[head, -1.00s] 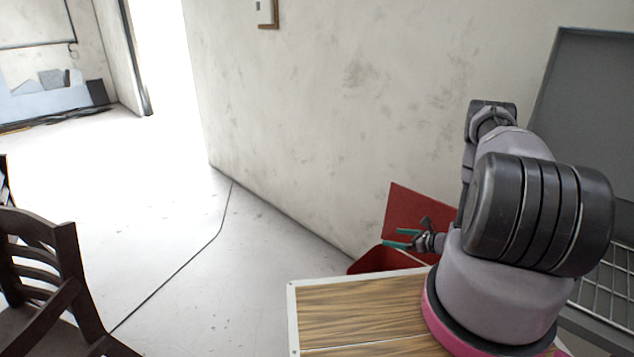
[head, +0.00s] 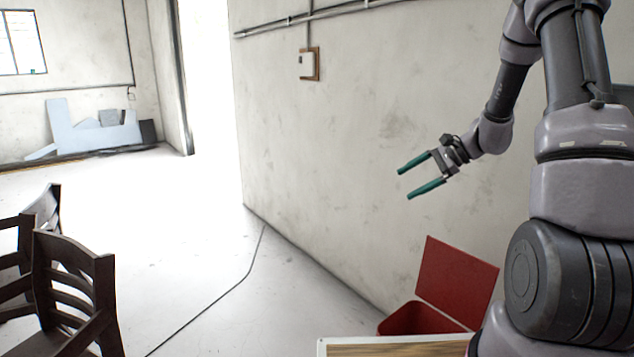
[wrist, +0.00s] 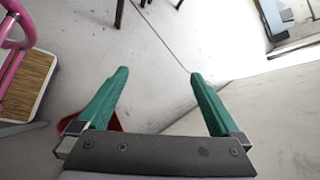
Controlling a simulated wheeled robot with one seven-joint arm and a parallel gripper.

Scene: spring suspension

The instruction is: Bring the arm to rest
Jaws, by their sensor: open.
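My gripper (head: 412,179) is raised in the air in front of the pale wall, in the head view. Its two green fingers are apart and nothing is between them. My arm reaches up at the right side of the head view, and the gripper points to the left. In the wrist view my gripper (wrist: 158,72) shows both green fingers spread, with bare floor and the wall's foot beyond them.
A red bin (head: 428,319) with its lid up stands by the wall, below my gripper. Dark wooden chairs (head: 75,280) stand at the left. A wall switch box (head: 309,64) hangs on the wall. The floor between the chairs and wall is clear.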

